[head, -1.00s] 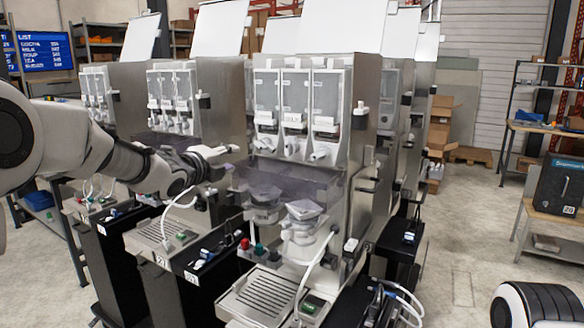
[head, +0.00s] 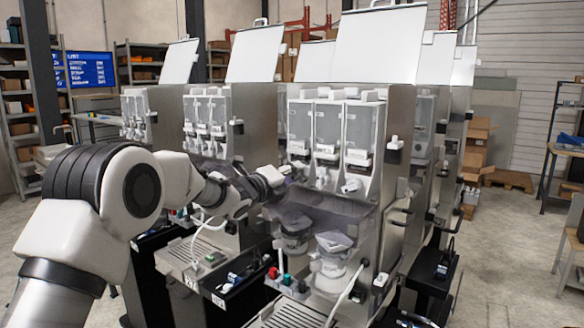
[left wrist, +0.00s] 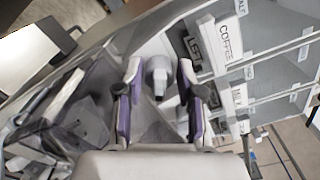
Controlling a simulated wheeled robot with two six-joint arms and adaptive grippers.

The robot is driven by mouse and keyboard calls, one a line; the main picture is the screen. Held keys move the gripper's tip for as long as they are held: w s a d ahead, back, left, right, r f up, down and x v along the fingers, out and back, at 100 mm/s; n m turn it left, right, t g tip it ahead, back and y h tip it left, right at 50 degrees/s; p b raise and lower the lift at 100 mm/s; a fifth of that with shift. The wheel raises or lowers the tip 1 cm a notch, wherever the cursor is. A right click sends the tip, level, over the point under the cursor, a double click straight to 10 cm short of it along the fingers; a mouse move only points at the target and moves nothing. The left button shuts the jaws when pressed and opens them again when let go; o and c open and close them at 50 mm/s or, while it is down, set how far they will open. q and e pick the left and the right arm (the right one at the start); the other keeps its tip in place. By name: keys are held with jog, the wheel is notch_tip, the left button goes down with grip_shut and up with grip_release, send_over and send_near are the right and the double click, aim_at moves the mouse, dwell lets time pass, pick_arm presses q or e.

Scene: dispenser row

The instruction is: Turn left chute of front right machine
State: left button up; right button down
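The front right machine (head: 396,150) is the nearest grey dispenser, with three clear canisters side by side. Its left chute (left wrist: 158,75) is a short grey spout under the left canister, beside the COFFEE (left wrist: 230,42) and LEFT (left wrist: 195,48) labels in the left wrist view. My left gripper (head: 286,172) reaches in from the left at the chute's height. In the left wrist view, its purple-padded fingers (left wrist: 160,66) are open, one on each side of the chute, with gaps visible. In the head view, the gripper partly hides the left chute. My right gripper is not in view.
The middle chute (head: 322,177) and right chute (head: 350,186) sit close to the right of the gripper. Mixing bowls (head: 334,243) and a clear smoky guard lie just below. A second machine (head: 250,115) stands to the left.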

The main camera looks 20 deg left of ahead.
pick_arm(q)
jog(key=shift+w, duration=0.15)
jog(key=shift+a, duration=0.1)
jog(key=shift+c, duration=1)
jog(key=shift+s, duration=0.2)
grip_shut()
